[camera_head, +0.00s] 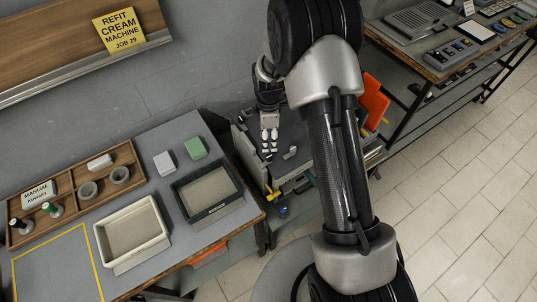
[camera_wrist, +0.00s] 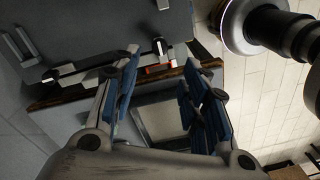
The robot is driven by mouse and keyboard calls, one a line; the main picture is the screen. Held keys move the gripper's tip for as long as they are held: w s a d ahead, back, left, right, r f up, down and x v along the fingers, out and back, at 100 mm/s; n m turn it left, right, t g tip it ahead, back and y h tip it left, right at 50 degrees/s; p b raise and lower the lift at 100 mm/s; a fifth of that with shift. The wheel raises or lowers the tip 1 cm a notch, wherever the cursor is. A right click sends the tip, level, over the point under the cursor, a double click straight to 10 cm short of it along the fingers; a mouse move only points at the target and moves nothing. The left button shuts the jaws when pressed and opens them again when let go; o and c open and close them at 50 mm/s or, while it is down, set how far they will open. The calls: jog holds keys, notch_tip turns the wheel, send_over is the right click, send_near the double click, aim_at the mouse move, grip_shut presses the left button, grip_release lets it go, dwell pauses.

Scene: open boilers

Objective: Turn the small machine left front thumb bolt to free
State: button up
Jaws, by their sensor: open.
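The small machine appears to be the grey box (camera_head: 307,170) at picture centre in the head view, partly hidden by my arm. A small pale grey piece (camera_head: 290,152) sits on its top; I cannot tell whether it is a thumb bolt. My gripper (camera_head: 268,152) hangs over the box's left part, fingers pointing down. In the wrist view my gripper (camera_wrist: 163,88) is open, with blue pads apart and nothing between them. A grey surface (camera_wrist: 90,28) with pale metal fittings (camera_wrist: 65,72) lies beyond the fingers. No thumb bolt can be clearly picked out.
An orange panel (camera_head: 375,101) stands right of my arm. Tiled floor (camera_head: 460,190) is clear at right.

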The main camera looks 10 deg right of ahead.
aim_at(269, 156)
jog(key=f+b, duration=0.1)
jog(key=f, duration=0.8)
jog(key=shift+s+f, duration=0.2)
jog(key=shift+c, duration=0.2)
grip_shut()
